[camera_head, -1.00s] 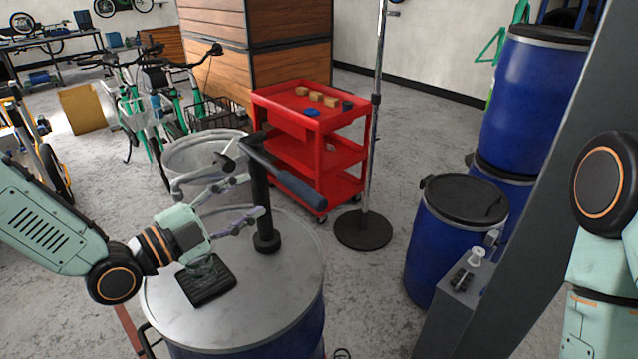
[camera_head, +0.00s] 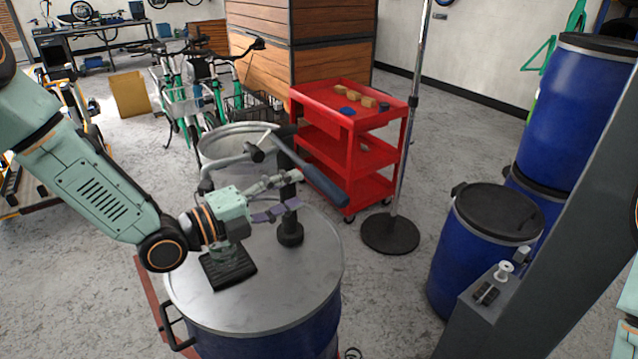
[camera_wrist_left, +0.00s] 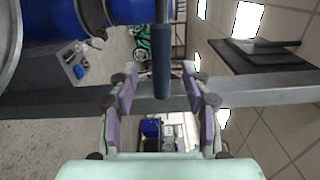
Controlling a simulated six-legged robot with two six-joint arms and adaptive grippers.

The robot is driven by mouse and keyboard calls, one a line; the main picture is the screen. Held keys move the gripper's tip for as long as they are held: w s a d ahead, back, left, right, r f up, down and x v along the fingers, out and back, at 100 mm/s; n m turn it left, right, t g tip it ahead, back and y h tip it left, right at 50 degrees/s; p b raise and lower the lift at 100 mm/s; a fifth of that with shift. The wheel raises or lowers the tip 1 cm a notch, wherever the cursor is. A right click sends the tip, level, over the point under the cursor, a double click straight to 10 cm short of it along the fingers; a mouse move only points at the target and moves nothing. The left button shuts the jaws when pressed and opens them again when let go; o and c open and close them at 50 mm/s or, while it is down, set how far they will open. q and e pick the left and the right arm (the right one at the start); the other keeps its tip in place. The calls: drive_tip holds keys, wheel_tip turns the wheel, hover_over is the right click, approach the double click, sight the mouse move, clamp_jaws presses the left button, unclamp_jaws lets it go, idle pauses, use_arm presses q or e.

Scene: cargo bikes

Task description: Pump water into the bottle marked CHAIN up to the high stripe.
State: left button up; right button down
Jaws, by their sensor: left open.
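The hand pump (camera_head: 290,212) stands upright on the drum's metal lid (camera_head: 300,270). Its lever ends in a dark blue grip (camera_head: 322,183), slanting down to the right, and its grey spout (camera_head: 205,186) curves down at the left. A black pad (camera_head: 228,268) lies on the lid under my left gripper. A faint clear shape seems to stand there, partly hidden by the gripper; I cannot read any mark or see a stripe or water level. My left gripper (camera_head: 297,190) is open beside the pump column, below the lever. In the left wrist view the grip (camera_wrist_left: 161,70) shows between the open fingers.
A grey metal bin (camera_head: 225,150) stands behind the drum. A red trolley (camera_head: 350,130) and a pole stand (camera_head: 390,232) are behind to the right. Blue barrels (camera_head: 480,250) and a grey post (camera_head: 560,240) stand at the right. Bikes (camera_head: 190,90) are at the back left.

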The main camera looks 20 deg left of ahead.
sight(315, 184)
use_arm(q)
drive_tip(key=w+d, duration=0.2)
drive_tip(key=d, duration=0.1)
drive_tip(key=shift+w+d+r, duration=0.1)
drive_tip(key=shift+w+d, duration=0.35)
drive_tip(key=shift+w, duration=0.35)
drive_tip(key=shift+w+d, duration=0.15)
drive_tip(key=shift+w, duration=0.35)
drive_tip(key=shift+w+d, duration=0.1)
drive_tip(key=shift+d, duration=0.35)
drive_tip(key=shift+a, duration=0.3)
drive_tip(key=c, duration=0.4)
drive_tip(key=shift+d, duration=0.1)
clamp_jaws()
